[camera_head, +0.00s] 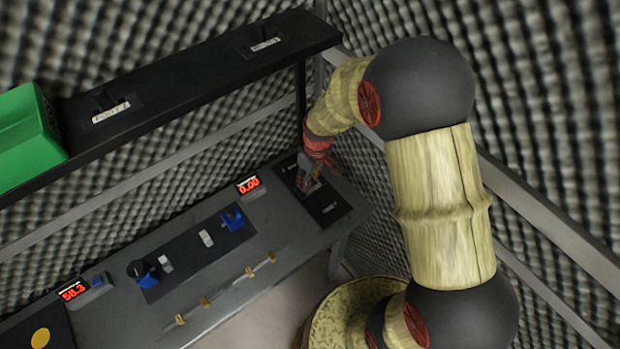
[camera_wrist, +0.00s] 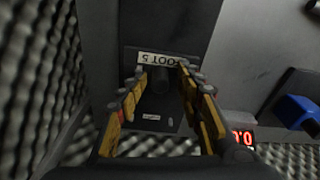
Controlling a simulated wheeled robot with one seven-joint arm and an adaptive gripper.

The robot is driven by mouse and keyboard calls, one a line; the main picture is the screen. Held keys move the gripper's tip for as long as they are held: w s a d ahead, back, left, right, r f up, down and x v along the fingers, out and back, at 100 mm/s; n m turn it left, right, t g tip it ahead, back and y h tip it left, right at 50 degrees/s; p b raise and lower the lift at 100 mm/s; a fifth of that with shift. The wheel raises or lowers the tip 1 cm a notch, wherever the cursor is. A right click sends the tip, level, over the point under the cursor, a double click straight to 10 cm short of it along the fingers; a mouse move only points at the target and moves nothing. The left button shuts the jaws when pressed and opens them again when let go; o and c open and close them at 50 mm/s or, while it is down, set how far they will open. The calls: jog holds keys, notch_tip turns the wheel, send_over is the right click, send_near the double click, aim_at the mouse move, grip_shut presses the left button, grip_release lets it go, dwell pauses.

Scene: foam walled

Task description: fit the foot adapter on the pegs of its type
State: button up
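My gripper (camera_head: 306,184) points down over the dark plate (camera_head: 328,211) at the right end of the bench. A small light peg-like mark (camera_wrist: 170,121) and a small white tag (camera_wrist: 151,117) show nearer on the plate. I cannot tell for sure which piece is the foot adapter.
A shelf (camera_head: 190,83) above the bench carries two labelled dark pieces (camera_head: 103,100) (camera_head: 264,41) and a green bin (camera_head: 27,135). A 0.00 display (camera_head: 248,185) and a blue knob (camera_head: 233,219) are left of the plate. Foam walls stand close behind and right.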

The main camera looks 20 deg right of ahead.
aim_at(313, 187)
notch_tip(313, 187, up, 12)
jog(key=s, duration=0.1)
jog(key=shift+d, duration=0.35)
jog(key=shift+s+f, duration=0.1)
dwell(0.4)
jog(key=s+r+m+t+b, duration=0.1)
jog(key=s+r+m+t, duration=0.3)
jog(key=s+r, duration=1.3)
jog(key=shift+s+a+r+m+h+b, duration=0.3)
jog(key=shift+s+m, duration=0.6)
jog(key=shift+s, duration=1)
